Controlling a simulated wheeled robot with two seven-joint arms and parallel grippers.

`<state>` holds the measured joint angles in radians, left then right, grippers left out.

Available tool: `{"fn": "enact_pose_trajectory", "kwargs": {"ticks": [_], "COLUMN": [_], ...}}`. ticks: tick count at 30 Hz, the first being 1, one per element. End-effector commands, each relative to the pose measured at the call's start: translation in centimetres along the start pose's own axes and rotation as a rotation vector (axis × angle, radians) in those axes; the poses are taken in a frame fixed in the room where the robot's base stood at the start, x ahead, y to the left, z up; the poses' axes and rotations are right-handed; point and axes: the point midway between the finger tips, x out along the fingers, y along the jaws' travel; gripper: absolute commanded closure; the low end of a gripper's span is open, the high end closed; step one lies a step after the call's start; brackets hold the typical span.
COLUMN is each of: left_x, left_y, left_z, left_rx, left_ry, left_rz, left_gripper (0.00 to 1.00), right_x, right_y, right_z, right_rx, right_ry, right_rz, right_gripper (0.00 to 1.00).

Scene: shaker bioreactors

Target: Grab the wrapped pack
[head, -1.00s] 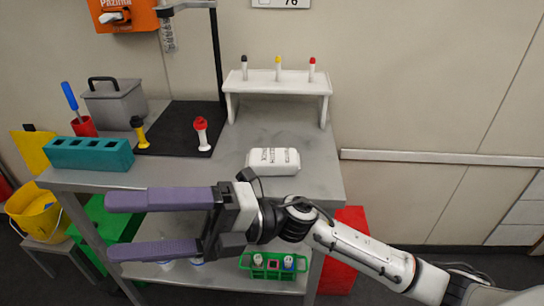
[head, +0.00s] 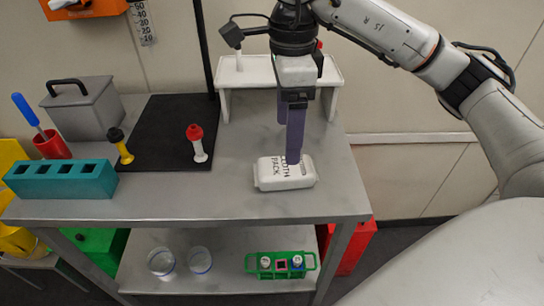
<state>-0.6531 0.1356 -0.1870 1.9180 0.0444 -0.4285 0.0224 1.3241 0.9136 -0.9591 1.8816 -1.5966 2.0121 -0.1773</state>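The wrapped pack (head: 270,180) is a white, rounded packet with dark lettering that reads "PACK". It lies flat on the grey metal bench top, right of the middle. My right gripper (head: 288,144) points down over the pack, with purple fingers. The nearer finger overlaps the pack's upper middle in the picture, and the other finger shows farther back, apart from it. The gripper is open with nothing between the fingers. I cannot tell whether the near fingertip touches the pack. My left gripper is out of view.
A white rack (head: 232,105) stands behind the pack, partly hidden by my arm. Left are a red-capped vial (head: 199,150), a yellow vial (head: 122,152), a black mat (head: 165,112), a teal block (head: 62,180) and a grey box (head: 85,110). A green tube rack (head: 252,263) is on the lower shelf.

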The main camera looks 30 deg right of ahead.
Motion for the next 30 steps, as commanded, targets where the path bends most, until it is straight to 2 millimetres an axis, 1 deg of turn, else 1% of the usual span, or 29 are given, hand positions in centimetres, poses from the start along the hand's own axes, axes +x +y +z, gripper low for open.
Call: {"fn": "enact_pose_trajectory", "kwargs": {"ticks": [1,4,6,8,11,13,21,24,30], "left_x": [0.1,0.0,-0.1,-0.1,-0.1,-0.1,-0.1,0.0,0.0], "left_y": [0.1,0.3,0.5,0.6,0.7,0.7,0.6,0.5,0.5], "left_z": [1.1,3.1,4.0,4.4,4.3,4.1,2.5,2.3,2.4], "left_rx": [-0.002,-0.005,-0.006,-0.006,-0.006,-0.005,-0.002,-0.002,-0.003], "left_ry": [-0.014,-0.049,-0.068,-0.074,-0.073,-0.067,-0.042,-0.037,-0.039], "left_rz": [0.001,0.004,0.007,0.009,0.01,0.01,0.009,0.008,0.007], "left_gripper": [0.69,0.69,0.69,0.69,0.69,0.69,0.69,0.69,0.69], "right_x": [1.3,2.7,3.5,3.9,4.4,5.1,8.7,9.2,9.2], "right_y": [0.1,0.1,0.1,0.1,0.2,0.2,0.3,0.3,0.3], "right_z": [0.0,0.1,0.1,0.1,0.2,0.2,0.4,0.4,0.5], "right_rx": [-0.001,-0.002,-0.003,-0.003,-0.003,-0.004,-0.001,-0.002,-0.002], "right_ry": [0.002,0.001,0.0,-0.002,-0.001,-0.002,-0.001,-0.001,-0.002], "right_rz": [0.005,0.006,0.005,0.004,0.004,0.006,0.004,0.003,0.003], "right_gripper": [0.23,0.23,0.23,0.23,0.23,0.23,0.23,0.23,0.23]}}
